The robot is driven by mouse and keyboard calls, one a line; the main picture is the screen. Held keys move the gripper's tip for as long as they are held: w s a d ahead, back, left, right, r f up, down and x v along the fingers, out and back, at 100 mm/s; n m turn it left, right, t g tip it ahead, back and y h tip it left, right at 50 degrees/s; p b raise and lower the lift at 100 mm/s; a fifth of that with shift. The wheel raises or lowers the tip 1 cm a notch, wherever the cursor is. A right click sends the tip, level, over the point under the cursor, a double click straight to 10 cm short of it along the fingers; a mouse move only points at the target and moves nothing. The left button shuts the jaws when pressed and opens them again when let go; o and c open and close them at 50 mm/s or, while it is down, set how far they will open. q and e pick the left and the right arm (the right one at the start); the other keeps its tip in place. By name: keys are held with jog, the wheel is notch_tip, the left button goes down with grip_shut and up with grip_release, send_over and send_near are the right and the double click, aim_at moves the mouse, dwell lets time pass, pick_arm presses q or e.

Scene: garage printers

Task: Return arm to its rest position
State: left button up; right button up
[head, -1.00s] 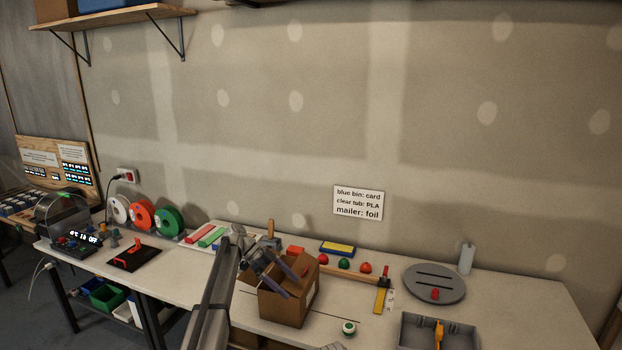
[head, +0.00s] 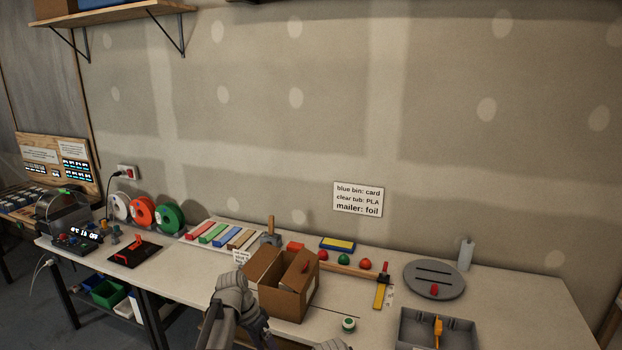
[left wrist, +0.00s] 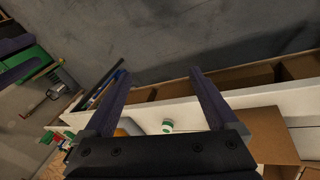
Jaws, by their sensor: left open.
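My left arm (head: 234,294) shows at the bottom of the head view, low and in front of the bench beside the cardboard box. Its gripper fingers cannot be made out clearly there. In the left wrist view my left gripper (left wrist: 160,76) is open, with two dark fingers wide apart and nothing between them. A small grey part, probably of my right arm, shows at the bottom edge of the head view. My right gripper is not in view.
The open cardboard box (head: 292,303) stands on the bench (head: 190,283) close to my left arm. A green-and-white round item (head: 348,324) lies right of it. A grey tray (head: 408,333) and a round grey plate (head: 418,286) are further right. Spools (head: 142,213) stand at left.

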pick_arm(q)
jog(key=s+a+f+n+t+y, duration=0.1)
jog(key=s+a+n+y, duration=0.2)
jog(key=s, duration=0.4)
jog(key=s+a+n+t+y, duration=0.1)
jog(key=s+a+n, duration=0.2)
jog(key=s+n, duration=0.35)
jog(key=s+d+m+g+y, duration=0.1)
jog(key=s+d+m, duration=0.4)
jog(key=d, duration=0.6)
jog(key=shift+s+d, duration=0.25)
jog(key=shift+d, duration=0.05)
jog(key=shift+f, duration=0.1)
